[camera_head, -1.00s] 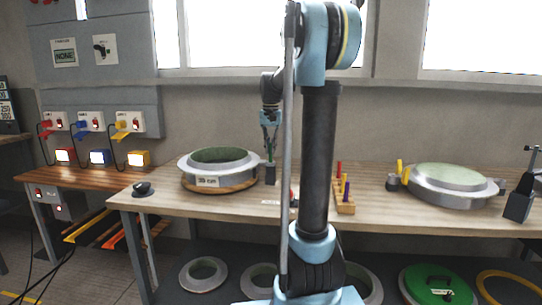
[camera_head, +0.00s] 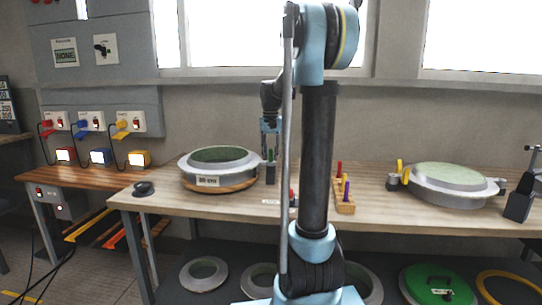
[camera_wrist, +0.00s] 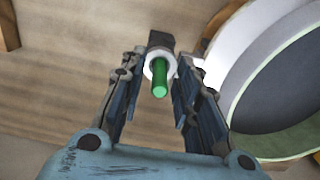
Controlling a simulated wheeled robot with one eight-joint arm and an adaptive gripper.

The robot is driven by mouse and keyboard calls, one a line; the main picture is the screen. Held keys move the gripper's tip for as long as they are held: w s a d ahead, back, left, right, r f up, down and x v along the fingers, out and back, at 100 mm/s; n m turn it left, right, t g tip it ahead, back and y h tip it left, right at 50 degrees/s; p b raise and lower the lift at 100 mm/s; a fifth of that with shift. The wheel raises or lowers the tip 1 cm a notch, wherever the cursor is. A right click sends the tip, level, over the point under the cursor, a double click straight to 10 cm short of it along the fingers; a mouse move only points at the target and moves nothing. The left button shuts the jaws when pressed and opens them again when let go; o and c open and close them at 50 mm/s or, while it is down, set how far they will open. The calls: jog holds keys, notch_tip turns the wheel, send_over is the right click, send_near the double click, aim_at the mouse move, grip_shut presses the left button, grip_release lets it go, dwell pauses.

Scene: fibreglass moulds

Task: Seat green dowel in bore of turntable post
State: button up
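The green dowel (camera_wrist: 159,80) stands in the white ring at the top of the dark post (camera_wrist: 160,40) in the wrist view. Its lower part is hidden inside the ring. In the head view the dowel (camera_head: 270,156) shows small above the dark post (camera_head: 270,175), just right of the round mould. My gripper (camera_wrist: 160,68) is open around the dowel, one finger on each side. Gaps show between the dowel and both fingers. In the head view my gripper (camera_head: 271,152) points down over the post.
The round mould on its wooden turntable (camera_head: 232,187) is close to the left of my gripper. A wooden rack (camera_head: 345,208) with coloured pegs stands to the right on the bench. Another round mould (camera_head: 447,183) is farther right. Bare bench lies in front.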

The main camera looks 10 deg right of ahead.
notch_tip(320, 180, up, 12)
dwell(0.6)
